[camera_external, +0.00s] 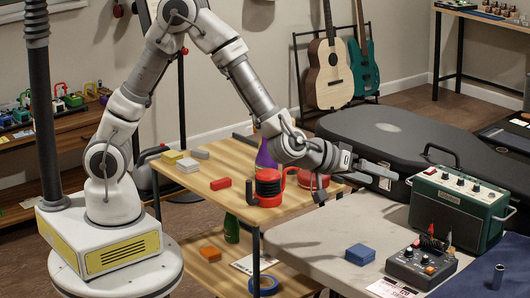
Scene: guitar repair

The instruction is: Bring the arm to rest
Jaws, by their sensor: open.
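My gripper (380,175) is open, with nothing visible between its fingers. It reaches right, held above the light grey table (310,242). In the picture its fingertips lie just left of a green amplifier (457,212); I cannot tell the true gap. My arm (250,92) rises from its white base, bends high at the elbow and slopes down to the right.
A blue block (360,254) and a grey pedal box (421,264) with knobs stand on the grey table. A wooden cart (222,152) holds blocks, a red mug (268,187) and a purple bottle. A black guitar case (385,138) lies behind. Two guitars stand at the wall.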

